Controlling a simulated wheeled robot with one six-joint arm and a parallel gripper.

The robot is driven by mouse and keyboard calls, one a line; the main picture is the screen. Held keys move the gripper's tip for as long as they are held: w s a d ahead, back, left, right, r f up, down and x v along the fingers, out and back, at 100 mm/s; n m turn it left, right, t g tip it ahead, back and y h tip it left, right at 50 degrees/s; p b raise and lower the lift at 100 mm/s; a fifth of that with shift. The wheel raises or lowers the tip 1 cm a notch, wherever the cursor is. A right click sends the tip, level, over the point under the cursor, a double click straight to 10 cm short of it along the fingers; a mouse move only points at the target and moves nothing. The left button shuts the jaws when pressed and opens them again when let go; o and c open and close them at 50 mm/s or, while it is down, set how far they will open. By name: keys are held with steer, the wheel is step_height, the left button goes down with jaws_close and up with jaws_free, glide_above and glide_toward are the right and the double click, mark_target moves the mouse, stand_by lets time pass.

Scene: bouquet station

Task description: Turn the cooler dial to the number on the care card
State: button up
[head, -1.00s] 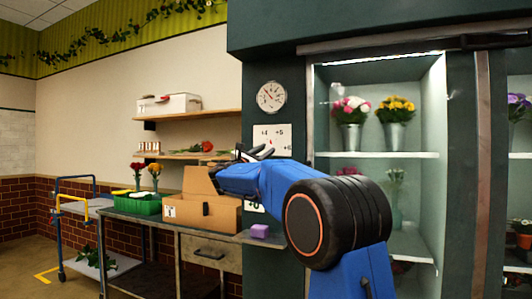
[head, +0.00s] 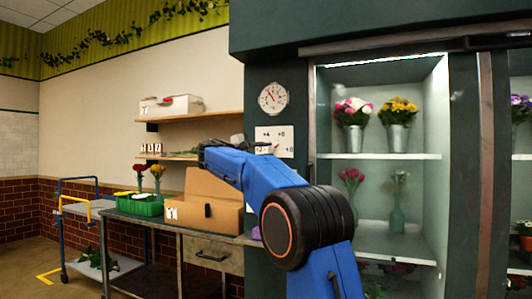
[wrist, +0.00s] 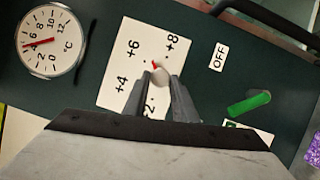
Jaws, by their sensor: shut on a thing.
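The cooler dial's white plate (wrist: 112,60) fills the middle of the wrist view, tilted, with +2, +4, +6 and +8 on it. Its round pale knob (wrist: 162,77) has a red pointer mark that leans up-left, between +6 and +8 and nearer +6. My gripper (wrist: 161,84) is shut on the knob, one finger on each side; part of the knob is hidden. In the head view my gripper (head: 265,148) is in front of the lower part of the plate (head: 285,133). I cannot pick out a readable care card.
A round thermometer (wrist: 50,42) is beside the plate, its red needle near 4. An OFF label (wrist: 218,57) and a green lever (wrist: 249,103) are on the other side. In the head view a cardboard box (head: 205,213) stands on the workbench, left of the glass-fronted cooler (head: 378,155).

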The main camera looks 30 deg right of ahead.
steer(key=m, duration=0.2)
steer(key=m+y, duration=0.1)
steer(key=m, duration=0.1)
steer(key=shift+r+g+y, duration=0.2)
steer(key=shift+g+y, duration=0.1)
steer(key=shift+r+m+y, duration=0.15)
steer(key=shift+m+y, duration=0.55)
steer(key=shift+m, duration=0.9)
steer(key=o, duration=1)
steer(key=shift+o, duration=0.2)
steer(key=v, duration=1.7)
steer(key=shift+s, duration=0.3)
